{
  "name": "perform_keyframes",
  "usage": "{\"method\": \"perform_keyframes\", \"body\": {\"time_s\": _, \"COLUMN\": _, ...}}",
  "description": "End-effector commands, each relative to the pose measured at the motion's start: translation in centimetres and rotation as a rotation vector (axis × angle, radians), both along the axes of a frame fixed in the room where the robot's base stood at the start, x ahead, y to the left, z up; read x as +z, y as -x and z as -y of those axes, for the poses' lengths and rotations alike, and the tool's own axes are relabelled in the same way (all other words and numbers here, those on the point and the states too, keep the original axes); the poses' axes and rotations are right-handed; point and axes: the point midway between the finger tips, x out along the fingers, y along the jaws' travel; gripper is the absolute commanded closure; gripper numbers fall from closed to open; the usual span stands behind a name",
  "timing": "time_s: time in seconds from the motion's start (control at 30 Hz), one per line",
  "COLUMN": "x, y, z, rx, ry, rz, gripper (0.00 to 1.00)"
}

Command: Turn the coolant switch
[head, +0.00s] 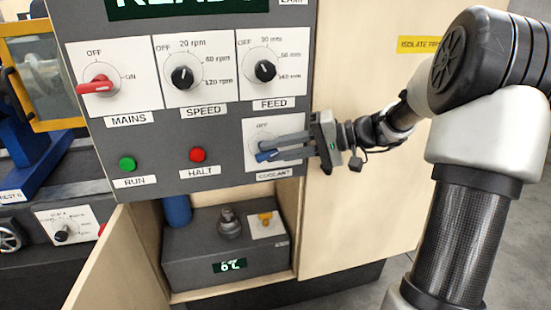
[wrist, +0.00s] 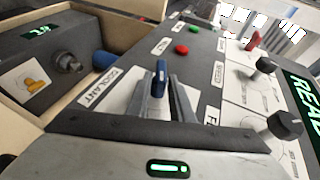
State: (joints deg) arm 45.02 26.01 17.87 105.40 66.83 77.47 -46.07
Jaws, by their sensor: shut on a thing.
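The coolant switch has a blue handle (head: 267,156) on a white plate at the lower right of the grey control panel, above the COOLANT label (head: 274,173). An OFF mark shows at the top of its plate; the rest of the plate's marks are hidden by my gripper. My gripper (head: 284,147) reaches in from the right and is shut on the blue handle. In the wrist view the handle (wrist: 160,78) stands up between the two fingers. Which mark the handle points to cannot be told.
Above are the red MAINS switch (head: 97,86), the SPEED knob (head: 183,77) and the FEED knob (head: 265,71). The green RUN button (head: 128,163) and red HALT button (head: 197,155) are left. An open cabinet below holds a grey unit (head: 190,255); its door (head: 120,265) stands out leftward.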

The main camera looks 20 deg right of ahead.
Motion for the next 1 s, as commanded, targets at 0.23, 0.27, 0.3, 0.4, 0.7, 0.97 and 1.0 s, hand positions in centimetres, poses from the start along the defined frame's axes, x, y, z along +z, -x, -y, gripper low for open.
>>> {"method": "perform_keyframes", "body": {"time_s": 0.23, "x": -0.84, "y": 0.09, "z": 0.09, "rx": 0.002, "ry": -0.189, "rz": -0.004, "gripper": 1.0}}
{"method": "perform_keyframes", "body": {"time_s": 0.27, "x": -0.87, "y": 0.09, "z": 0.1, "rx": 0.002, "ry": -0.207, "rz": -0.004, "gripper": 1.0}}
{"method": "perform_keyframes", "body": {"time_s": 0.3, "x": -0.91, "y": 0.07, "z": 0.1, "rx": 0.002, "ry": -0.23, "rz": -0.004, "gripper": 1.0}}
{"method": "perform_keyframes", "body": {"time_s": 0.4, "x": -0.93, "y": 0.08, "z": 0.05, "rx": 0.003, "ry": -0.277, "rz": -0.004, "gripper": 1.0}}
{"method": "perform_keyframes", "body": {"time_s": 0.7, "x": -0.95, "y": 0.1, "z": -0.02, "rx": 0.005, "ry": -0.35, "rz": -0.003, "gripper": 1.0}}
{"method": "perform_keyframes", "body": {"time_s": 0.97, "x": -0.93, "y": 0.13, "z": -0.06, "rx": 0.007, "ry": -0.358, "rz": -0.004, "gripper": 1.0}}
{"method": "perform_keyframes", "body": {"time_s": 1.0, "x": -0.93, "y": 0.13, "z": -0.06, "rx": 0.007, "ry": -0.358, "rz": -0.004, "gripper": 1.0}}
